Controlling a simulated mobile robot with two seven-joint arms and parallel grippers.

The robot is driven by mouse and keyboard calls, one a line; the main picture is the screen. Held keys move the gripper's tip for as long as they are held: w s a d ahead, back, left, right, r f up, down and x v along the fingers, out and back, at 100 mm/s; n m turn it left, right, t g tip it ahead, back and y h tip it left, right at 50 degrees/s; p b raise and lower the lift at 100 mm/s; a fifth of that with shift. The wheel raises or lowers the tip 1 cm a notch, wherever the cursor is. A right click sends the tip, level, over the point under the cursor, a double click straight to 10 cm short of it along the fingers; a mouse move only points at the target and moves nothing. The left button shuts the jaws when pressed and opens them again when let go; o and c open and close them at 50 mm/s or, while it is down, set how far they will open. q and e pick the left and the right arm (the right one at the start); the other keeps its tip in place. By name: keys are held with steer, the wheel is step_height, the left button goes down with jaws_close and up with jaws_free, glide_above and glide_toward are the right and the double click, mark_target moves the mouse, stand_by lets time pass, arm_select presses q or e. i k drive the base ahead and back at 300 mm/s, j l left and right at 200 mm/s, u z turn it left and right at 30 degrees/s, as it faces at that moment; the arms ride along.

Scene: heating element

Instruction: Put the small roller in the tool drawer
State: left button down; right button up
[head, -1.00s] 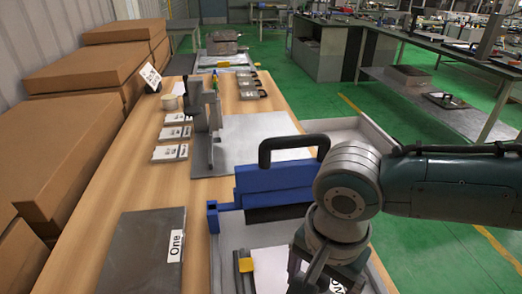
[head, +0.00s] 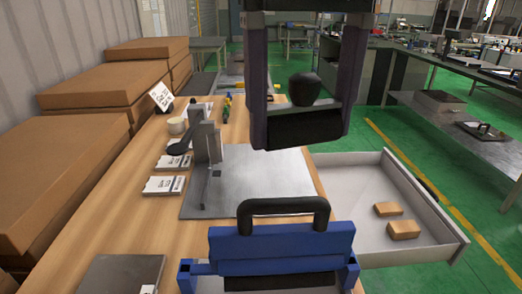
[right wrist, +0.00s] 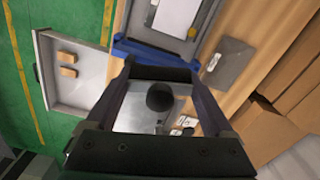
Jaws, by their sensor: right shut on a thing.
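The small roller (head: 303,129), a black cylinder with a rounded black knob above it, is between the two fingers of my right gripper (head: 300,122). The gripper is shut on it, high over the workbench, and its fingers point down. The right wrist view (right wrist: 165,73) also shows the roller spanning the fingertips. The tool drawer (head: 345,182) is pulled open at the bench's right side, to the right of and below the gripper. Two small tan blocks lie in it; the rest of its floor is bare. My left gripper is out of view.
A blue roller frame (head: 282,248) with a black handle stands in front on the bench. A metal plate (head: 275,180) with an upright grey stand (head: 208,150) is beyond it. White cards (head: 163,186) lie at left. Cardboard boxes (head: 65,158) line the left wall.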

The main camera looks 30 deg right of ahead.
mark_target(363, 204)
steer(key=i+l+u, duration=0.1)
steer(key=l+u, duration=0.15)
steer(key=l, duration=0.35)
steer(key=i+l+u, duration=0.1)
steer(key=l+u, duration=0.15)
steer(key=l, duration=0.35)
steer(key=l+u, duration=0.25)
steer(key=l, duration=0.4)
steer(key=l+u, duration=0.25)
steer(key=l, duration=0.4)
steer(key=k+l+u, duration=0.1)
steer(key=l+u, duration=0.15)
steer(key=l, duration=0.35)
steer(key=k+l+u, duration=0.2)
steer(key=l, duration=0.4)
